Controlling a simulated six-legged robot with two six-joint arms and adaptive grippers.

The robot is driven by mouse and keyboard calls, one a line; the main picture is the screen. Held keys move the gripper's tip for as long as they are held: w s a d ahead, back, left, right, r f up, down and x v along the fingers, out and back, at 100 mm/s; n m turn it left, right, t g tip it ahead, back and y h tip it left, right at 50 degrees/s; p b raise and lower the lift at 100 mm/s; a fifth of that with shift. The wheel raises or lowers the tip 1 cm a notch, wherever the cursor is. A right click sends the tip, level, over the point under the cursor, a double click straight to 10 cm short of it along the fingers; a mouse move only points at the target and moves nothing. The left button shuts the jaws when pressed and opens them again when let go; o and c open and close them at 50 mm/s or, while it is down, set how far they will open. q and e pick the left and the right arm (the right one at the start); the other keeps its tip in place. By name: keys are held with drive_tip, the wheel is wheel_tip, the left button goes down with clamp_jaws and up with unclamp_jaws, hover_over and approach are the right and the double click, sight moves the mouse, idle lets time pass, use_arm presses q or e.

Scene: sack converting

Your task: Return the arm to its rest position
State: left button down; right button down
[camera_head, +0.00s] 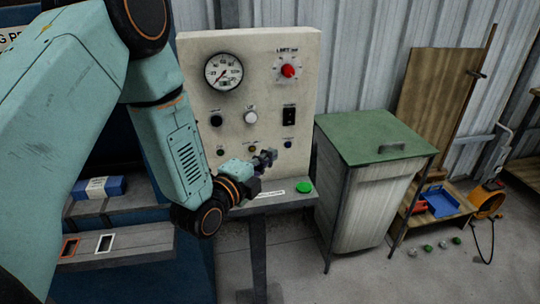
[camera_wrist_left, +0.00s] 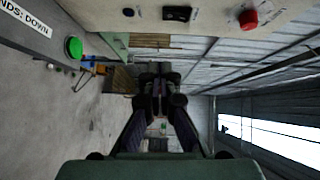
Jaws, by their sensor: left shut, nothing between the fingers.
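My left arm reaches in from the left in the head view, bent down at the elbow. Its gripper (camera_head: 268,156) is in front of the lower part of a cream control panel (camera_head: 265,70). The gripper is shut and empty; in the left wrist view its fingers (camera_wrist_left: 158,80) meet in the middle of the picture. A green button (camera_head: 304,187) sits on the panel's ledge, right of and below the gripper, apart from it. The button also shows in the left wrist view (camera_wrist_left: 74,47). My right gripper is not in view.
The panel carries a round gauge (camera_head: 224,71) and a red knob (camera_head: 288,71). A green-lidded bin (camera_head: 372,137) stands to the right. Beyond it are a blue tray (camera_head: 440,202) and an orange machine (camera_head: 488,200). Small lumps lie on the floor. A grey shelf (camera_head: 125,240) is below my arm.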

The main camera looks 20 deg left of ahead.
use_arm(q)
drive_tip(key=s+f+n+g+y+b, duration=0.1)
drive_tip(key=s+f+n+g, duration=0.3)
drive_tip(key=f, duration=0.3)
drive_tip(key=s+a+f+n+g+b, duration=0.1)
drive_tip(key=s+f+n+g+b, duration=0.1)
drive_tip(key=s+f+n, duration=0.5)
drive_tip(key=s+f+n+g+y+b, duration=0.1)
drive_tip(key=s+f+n+g, duration=0.2)
drive_tip(key=f, duration=0.5)
drive_tip(key=s+f+n+g+b, duration=0.3)
drive_tip(key=s+f, duration=0.6)
drive_tip(key=s, duration=0.3)
drive_tip(key=s+f+n+g+y+b, duration=0.1)
drive_tip(key=s+f+n+g+b, duration=0.2)
drive_tip(key=s+f, duration=0.6)
drive_tip(key=s+g+b, duration=0.2)
drive_tip(key=s, duration=0.1)
